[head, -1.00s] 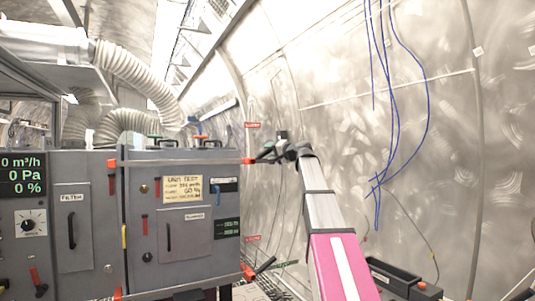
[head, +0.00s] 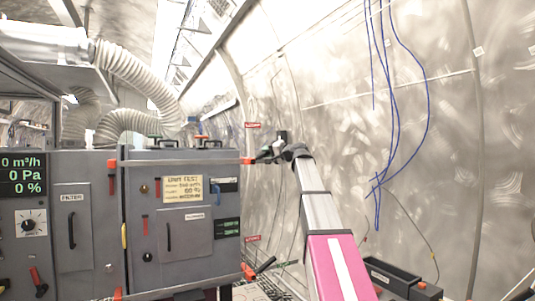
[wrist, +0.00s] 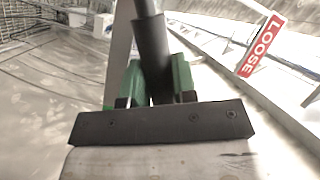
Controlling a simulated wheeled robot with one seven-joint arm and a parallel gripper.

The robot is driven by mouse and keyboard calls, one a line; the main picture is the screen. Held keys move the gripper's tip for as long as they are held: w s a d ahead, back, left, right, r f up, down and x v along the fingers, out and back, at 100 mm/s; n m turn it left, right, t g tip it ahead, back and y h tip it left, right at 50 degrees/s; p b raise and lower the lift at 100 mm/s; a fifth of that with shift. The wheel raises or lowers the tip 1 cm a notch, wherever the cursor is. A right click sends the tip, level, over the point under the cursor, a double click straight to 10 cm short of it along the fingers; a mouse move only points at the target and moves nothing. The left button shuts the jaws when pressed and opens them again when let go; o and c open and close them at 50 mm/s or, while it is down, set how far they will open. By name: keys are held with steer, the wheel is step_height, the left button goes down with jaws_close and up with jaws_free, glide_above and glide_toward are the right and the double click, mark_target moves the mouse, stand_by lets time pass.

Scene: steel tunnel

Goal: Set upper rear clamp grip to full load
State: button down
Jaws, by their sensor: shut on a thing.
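The upper rear clamp (head: 247,161) shows as a red-orange block at the cabinet's upper right edge, on the end of a grey bar. Its dark grip shows in the wrist view (wrist: 151,45) as a round bar running up from between my green-padded fingers. My gripper (head: 272,153) is beside the clamp, in front of the curved wall. In the wrist view my gripper (wrist: 156,84) is shut on the grip, one finger on each side. In the head view my gripper and wrist hide most of the grip. A red LOOSE label (wrist: 262,46) is at the right of the wrist view.
The grey cabinet (head: 180,262) fills the left. A lower clamp (head: 248,272) with a black handle (head: 264,265) sits below the upper one. A black tray (head: 392,278) lies at lower right. Blue cables (head: 391,110) hang on the tunnel wall, right of my arm.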

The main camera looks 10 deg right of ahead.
steer(key=shift+w+d+f+m+t+y, duration=0.2)
steer(key=shift+f+m+t, duration=0.35)
steer(key=shift+f+m, duration=0.75)
steer(key=shift+s+d+f+m+t+y, duration=0.1)
steer(key=shift+d+f+m+t, duration=0.15)
steer(key=shift+f+m+t, duration=0.95)
steer(key=shift+r+m+g, duration=0.3)
steer(key=shift+m+g, duration=0.2)
steer(key=shift+g, duration=0.15)
steer(key=c, duration=0.9)
jaws_free()
steer(key=v, duration=1)
steer(key=shift+s+d, duration=0.3)
